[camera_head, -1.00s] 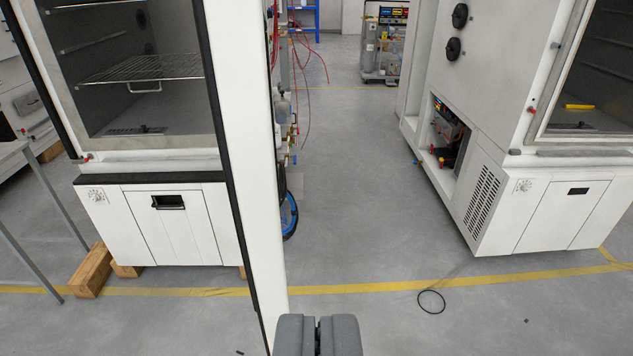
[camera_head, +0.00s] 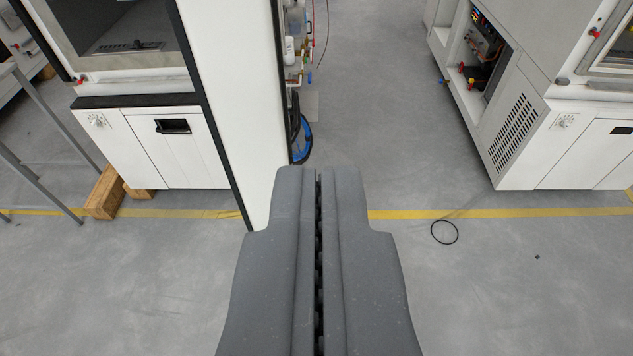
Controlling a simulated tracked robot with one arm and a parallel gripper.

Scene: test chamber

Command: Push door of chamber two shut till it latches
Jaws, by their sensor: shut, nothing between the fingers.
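A white door (camera_head: 235,85) with a black seal along its left edge stands open on the left chamber (camera_head: 150,145). It is seen nearly edge-on, and its top is out of view. No number shows on the chamber, so I cannot tell if it is chamber two. The chamber's dark inside (camera_head: 115,30) shows to the left of the door. My gripper (camera_head: 318,172) is shut and empty, pointing ahead in the lower middle. Its tips overlap the lower right edge of the door in the picture; I cannot tell whether they touch. The latch is not visible.
Another white chamber (camera_head: 585,145) stands at the right, with an open service bay (camera_head: 480,50). Wooden blocks (camera_head: 105,193) and grey table legs (camera_head: 35,130) are at the left. A black ring (camera_head: 444,232) lies on the floor. The grey floor (camera_head: 400,120) between the chambers is mostly clear.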

